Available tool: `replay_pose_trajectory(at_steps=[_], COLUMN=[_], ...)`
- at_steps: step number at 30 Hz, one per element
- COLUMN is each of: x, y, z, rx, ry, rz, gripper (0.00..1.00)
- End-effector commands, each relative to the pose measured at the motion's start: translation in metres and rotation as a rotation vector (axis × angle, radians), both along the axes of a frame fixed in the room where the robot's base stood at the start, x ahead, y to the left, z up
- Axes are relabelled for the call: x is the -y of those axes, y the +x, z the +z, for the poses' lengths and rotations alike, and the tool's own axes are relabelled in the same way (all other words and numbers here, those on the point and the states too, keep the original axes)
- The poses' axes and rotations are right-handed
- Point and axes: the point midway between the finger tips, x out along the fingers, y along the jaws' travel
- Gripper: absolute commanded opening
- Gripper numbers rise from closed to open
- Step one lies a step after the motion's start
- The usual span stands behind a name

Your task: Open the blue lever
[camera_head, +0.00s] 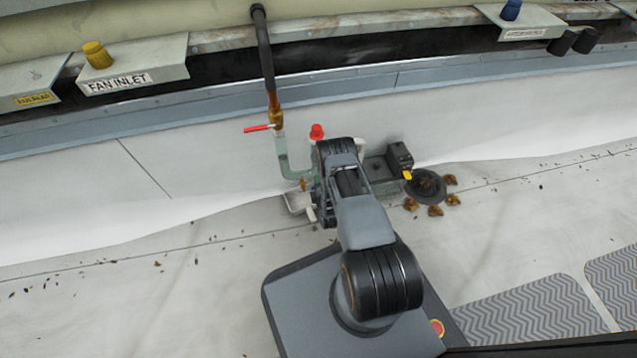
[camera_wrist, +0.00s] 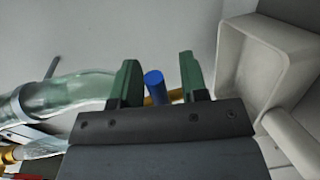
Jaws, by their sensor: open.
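The blue lever (camera_wrist: 154,79) shows in the wrist view as a short blue cylinder end. It stands between the two green fingertips of my gripper (camera_wrist: 160,83), nearer the left one. The gripper is open, with a gap on each side of the lever. A brass-coloured part (camera_wrist: 172,95) shows just behind the lever.
A clear bent pipe (camera_head: 285,160) with a red lever (camera_head: 258,128) and a red cap (camera_head: 317,131) stands beside my arm. A pale tray (camera_head: 298,203) lies below; a pale box-like part (camera_wrist: 232,62) is close right of the fingers. A dark drain (camera_head: 427,185) with leaves is at right.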

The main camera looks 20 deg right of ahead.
Motion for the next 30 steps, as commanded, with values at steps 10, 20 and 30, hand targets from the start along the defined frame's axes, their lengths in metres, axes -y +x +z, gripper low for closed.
replay_pose_trajectory(at_steps=[10,20,30], x=[0.0013,0.0018,0.0021], y=[0.0004,0.0,-0.0001], z=[0.0,-0.0001,-0.0002], rx=[0.0,0.0,0.0], ry=[0.001,0.0,0.0], rz=[-0.002,-0.003,-0.004], gripper=[0.35,0.04,0.0])
